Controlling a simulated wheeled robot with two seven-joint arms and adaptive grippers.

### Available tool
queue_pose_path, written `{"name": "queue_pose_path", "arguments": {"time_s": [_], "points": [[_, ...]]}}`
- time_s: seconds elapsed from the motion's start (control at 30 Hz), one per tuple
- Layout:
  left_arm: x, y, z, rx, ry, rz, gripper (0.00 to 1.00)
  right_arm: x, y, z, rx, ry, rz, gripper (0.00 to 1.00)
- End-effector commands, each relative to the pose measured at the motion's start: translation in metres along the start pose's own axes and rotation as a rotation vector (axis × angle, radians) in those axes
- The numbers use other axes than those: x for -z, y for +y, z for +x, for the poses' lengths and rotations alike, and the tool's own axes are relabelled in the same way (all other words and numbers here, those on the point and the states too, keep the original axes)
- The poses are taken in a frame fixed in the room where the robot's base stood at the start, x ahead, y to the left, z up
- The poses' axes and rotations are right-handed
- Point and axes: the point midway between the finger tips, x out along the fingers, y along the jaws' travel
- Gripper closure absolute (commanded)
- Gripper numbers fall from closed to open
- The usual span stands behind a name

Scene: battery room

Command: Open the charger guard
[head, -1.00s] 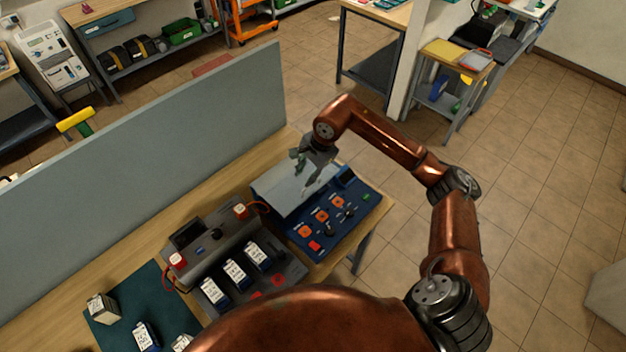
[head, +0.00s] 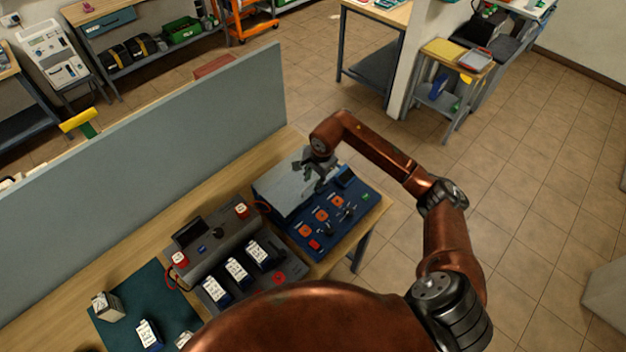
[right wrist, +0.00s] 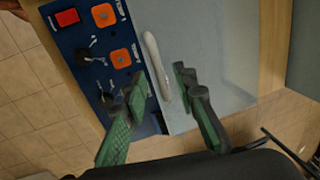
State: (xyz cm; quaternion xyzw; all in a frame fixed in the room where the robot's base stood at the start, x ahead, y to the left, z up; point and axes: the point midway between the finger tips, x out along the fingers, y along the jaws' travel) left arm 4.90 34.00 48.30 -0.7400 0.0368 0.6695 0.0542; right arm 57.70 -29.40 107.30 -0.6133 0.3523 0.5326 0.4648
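The charger guard (head: 284,196) is a pale translucent panel at the back of the blue charger panel (head: 318,226). In the right wrist view the guard (right wrist: 213,60) carries a white bar handle (right wrist: 156,62) along its edge beside the blue panel (right wrist: 97,40). My right gripper (head: 318,180) is above the guard. In the wrist view its green-padded fingers (right wrist: 157,98) are spread apart, one on either side of the handle's near end, with nothing clamped between them. Contact with the handle cannot be told. My left gripper is not in view.
A grey charging unit (head: 215,240) with several batteries stands left of the blue panel. A green mat (head: 125,300) with more batteries lies farther left. A grey partition (head: 150,160) runs along the back of the bench. The floor to the right is open.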

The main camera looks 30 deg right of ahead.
Motion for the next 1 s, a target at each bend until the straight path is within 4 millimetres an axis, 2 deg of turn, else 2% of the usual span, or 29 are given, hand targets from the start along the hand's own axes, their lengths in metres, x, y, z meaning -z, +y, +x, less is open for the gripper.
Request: {"name": "queue_pose_path", "arguments": {"time_s": [0.07, 0.43, 1.0], "points": [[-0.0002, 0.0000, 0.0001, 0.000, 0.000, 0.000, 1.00, -0.0001, 0.0000, 0.0000, 0.000, 0.000, 0.000, 0.74], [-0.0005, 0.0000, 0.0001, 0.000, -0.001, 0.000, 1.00, -0.0002, -0.0001, -0.0003, 0.000, 0.000, 0.000, 1.00], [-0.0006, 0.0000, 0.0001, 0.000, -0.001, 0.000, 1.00, -0.0001, 0.0001, -0.0004, 0.000, 0.000, 0.000, 1.00]]}}
